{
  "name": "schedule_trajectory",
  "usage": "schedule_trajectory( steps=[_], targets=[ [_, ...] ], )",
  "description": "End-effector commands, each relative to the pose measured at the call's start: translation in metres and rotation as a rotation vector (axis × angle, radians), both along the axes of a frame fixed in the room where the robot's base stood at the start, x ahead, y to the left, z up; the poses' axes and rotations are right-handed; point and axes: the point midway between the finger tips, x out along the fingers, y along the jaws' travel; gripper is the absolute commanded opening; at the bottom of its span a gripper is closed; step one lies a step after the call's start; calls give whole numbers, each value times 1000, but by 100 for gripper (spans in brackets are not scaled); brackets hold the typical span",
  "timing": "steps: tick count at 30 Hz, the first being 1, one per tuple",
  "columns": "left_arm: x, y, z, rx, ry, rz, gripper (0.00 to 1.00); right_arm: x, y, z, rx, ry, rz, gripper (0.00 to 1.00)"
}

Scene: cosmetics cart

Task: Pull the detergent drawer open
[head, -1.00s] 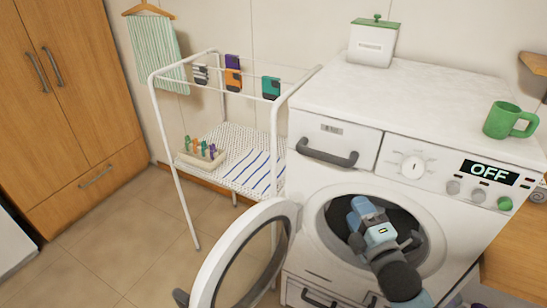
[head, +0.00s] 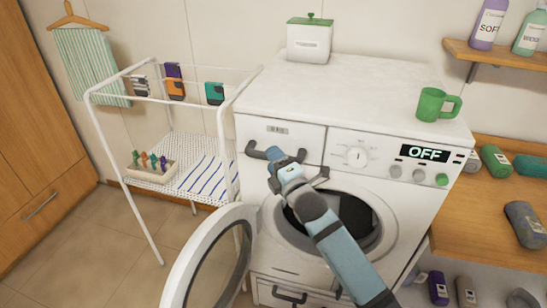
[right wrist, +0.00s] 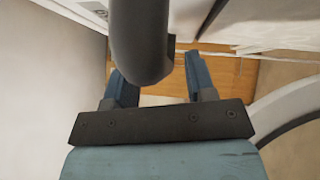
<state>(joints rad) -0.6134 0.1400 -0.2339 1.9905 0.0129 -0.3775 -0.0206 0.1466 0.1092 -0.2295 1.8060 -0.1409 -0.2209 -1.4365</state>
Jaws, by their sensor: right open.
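The detergent drawer (head: 301,138) is the white panel at the top left of the washing machine, and it looks shut. Its dark curved handle (head: 256,153) is partly hidden behind my right gripper (head: 275,156), which is at the handle. In the right wrist view the dark handle (right wrist: 140,42) reaches between the two blue fingers of my right gripper (right wrist: 160,82). The fingers are apart, and I cannot tell if either touches it. My left gripper is not in view.
A drying rack (head: 226,150) stands left of the machine. A green mug (head: 432,104) and a white box (head: 309,42) stand on the machine's top (head: 375,80).

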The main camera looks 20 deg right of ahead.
Motion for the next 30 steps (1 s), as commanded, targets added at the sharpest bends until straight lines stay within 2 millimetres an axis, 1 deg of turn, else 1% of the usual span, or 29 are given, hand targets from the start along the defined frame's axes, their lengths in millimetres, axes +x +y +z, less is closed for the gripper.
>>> schedule_trajectory(
  steps=[3, 11, 12, 14, 15, 17, 18, 26, 30],
  targets=[
    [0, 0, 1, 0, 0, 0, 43, 6, 1, 1, 0, 0, 0, 51],
    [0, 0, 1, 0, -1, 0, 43, 7, 1, 1, -1, 0, 0, 51],
    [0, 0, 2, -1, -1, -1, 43, 7, 1, 1, -1, 0, 0, 46],
    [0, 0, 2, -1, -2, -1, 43, 7, 1, 1, -1, 0, 0, 32],
    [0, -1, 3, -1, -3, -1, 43, 7, 1, 1, -1, 0, 0, 23],
    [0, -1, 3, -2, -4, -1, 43, 7, 1, 1, -1, 0, 0, 9],
    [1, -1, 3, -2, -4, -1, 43, 7, 1, 1, -1, 0, 0, 0],
    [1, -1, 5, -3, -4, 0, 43, 5, 2, 1, 0, 1, 0, 0],
    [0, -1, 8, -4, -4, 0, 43, -1, 7, 0, -1, 2, 1, 0]
  ],
)
